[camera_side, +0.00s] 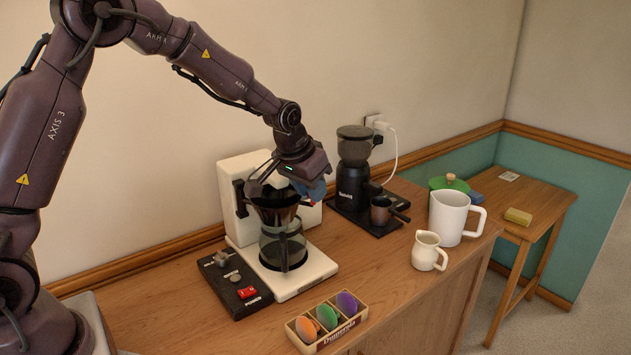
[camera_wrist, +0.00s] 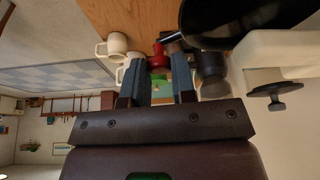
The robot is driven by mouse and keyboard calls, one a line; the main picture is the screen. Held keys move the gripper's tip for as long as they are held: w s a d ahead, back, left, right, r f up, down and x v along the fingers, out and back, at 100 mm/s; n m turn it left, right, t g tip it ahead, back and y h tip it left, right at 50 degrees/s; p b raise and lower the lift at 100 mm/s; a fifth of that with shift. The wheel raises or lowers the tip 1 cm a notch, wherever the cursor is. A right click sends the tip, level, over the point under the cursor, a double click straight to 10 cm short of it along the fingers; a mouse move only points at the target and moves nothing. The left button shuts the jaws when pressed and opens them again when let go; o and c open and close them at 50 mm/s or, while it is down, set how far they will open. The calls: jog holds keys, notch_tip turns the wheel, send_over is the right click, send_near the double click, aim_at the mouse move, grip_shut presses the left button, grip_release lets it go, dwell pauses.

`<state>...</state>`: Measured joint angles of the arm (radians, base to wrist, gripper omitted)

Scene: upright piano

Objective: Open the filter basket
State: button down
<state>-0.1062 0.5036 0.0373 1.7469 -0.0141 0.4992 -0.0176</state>
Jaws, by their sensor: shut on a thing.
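The white coffee maker (camera_side: 246,172) stands on the wooden counter with its black filter basket (camera_side: 274,207) above the glass carafe (camera_side: 283,248). The basket also shows as a large black shape at the top of the wrist view (camera_wrist: 235,18). My gripper (camera_side: 314,189) is at the right side of the basket, its blue fingers pointing down. In the wrist view my gripper (camera_wrist: 158,62) has its fingers around a narrow dark and red part beside the basket, which looks like its handle.
Bare counter lies between.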

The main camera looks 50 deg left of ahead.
jog(key=s+a+m+g+h, duration=0.2)
jog(key=s+a+m+h, duration=0.1)
jog(key=s+m, duration=1.1)
jog(key=shift+s+h, duration=0.8)
jog(key=shift+s, duration=2.15)
jog(key=c, duration=0.9)
grip_release()
jog(key=shift+c, duration=0.2)
jog(key=v, duration=1.3)
jog(key=shift+w, duration=0.15)
